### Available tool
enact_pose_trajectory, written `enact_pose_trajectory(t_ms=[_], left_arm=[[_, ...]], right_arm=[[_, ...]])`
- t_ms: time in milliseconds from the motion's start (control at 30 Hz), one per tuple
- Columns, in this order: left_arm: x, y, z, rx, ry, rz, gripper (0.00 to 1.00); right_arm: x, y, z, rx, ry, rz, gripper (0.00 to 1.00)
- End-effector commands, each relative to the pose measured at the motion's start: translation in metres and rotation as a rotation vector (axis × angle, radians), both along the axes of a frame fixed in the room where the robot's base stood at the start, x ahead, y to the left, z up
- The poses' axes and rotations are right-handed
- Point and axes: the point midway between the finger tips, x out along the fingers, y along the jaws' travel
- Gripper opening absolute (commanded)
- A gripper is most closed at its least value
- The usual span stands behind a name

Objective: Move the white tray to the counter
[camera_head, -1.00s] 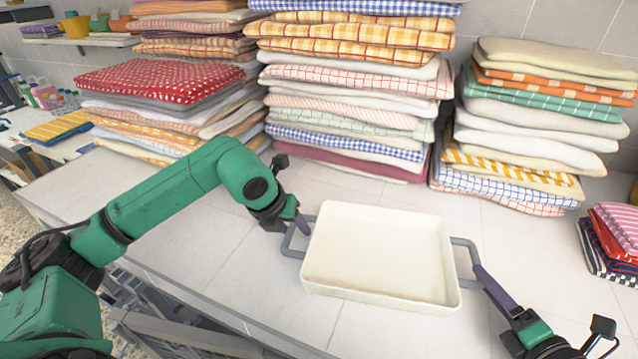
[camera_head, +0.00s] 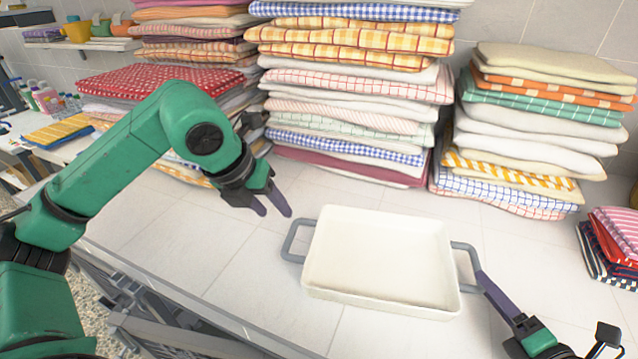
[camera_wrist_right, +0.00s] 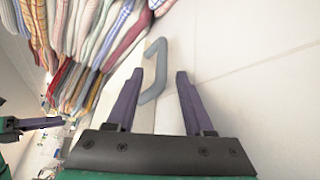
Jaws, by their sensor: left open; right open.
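The white tray (camera_head: 380,262) is a shallow rectangular tray with two grey side handles. It rests on the tiled counter (camera_head: 215,245). My left gripper (camera_head: 276,210) is open and empty, above and left of the tray's left handle (camera_head: 291,242), apart from it. My right gripper (camera_head: 482,280) is at the tray's right handle (camera_head: 468,262). In the right wrist view the handle (camera_wrist_right: 155,65) lies between the open fingertips of my right gripper (camera_wrist_right: 158,76), nearer the left finger. Whether a finger touches it is unclear.
Tall stacks of folded towels (camera_head: 350,100) stand behind the tray, with another stack (camera_head: 540,120) at the back right. A small towel pile (camera_head: 612,245) lies at the right. The counter left of the tray is bare. A side table with bottles (camera_head: 50,100) is at the far left.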

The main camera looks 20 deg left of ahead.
Motion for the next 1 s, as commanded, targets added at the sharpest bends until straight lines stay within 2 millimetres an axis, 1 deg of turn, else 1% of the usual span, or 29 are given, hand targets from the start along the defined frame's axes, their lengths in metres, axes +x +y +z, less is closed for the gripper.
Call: enact_pose_trajectory(t_ms=[167, 367, 467, 567, 600, 667, 800, 1000], left_arm=[[0.0, 0.0, 0.0, 0.0, 0.0, 0.0, 0.5], [0.0, 0.0, -0.001, 0.0, 0.0, 0.0, 0.5], [0.0, 0.0, -0.001, 0.0, 0.0, 0.0, 0.5], [0.0, 0.0, -0.001, 0.0, 0.0, 0.0, 0.5], [0.0, 0.0, -0.001, 0.0, 0.0, 0.0, 0.5], [0.0, 0.0, -0.001, 0.0, 0.0, 0.0, 0.5], [0.0, 0.0, -0.001, 0.0, 0.0, 0.0, 0.5], [0.0, 0.0, -0.001, 0.0, 0.0, 0.0, 0.5]], right_arm=[[-0.018, -0.01, 0.003, -0.001, 0.005, 0.0, 0.52], [-0.045, -0.025, 0.01, 0.002, 0.005, -0.003, 0.52], [-0.061, -0.035, 0.014, 0.0, 0.005, -0.005, 0.52], [-0.083, -0.048, 0.019, -0.003, 0.006, -0.009, 0.52], [-0.083, -0.05, 0.026, 0.003, -0.018, -0.007, 0.52], [-0.088, -0.052, 0.03, 0.006, -0.027, -0.003, 0.52], [-0.097, -0.056, 0.028, 0.002, -0.012, -0.001, 0.52], [-0.1, -0.056, 0.026, -0.002, -0.001, 0.0, 0.52]])
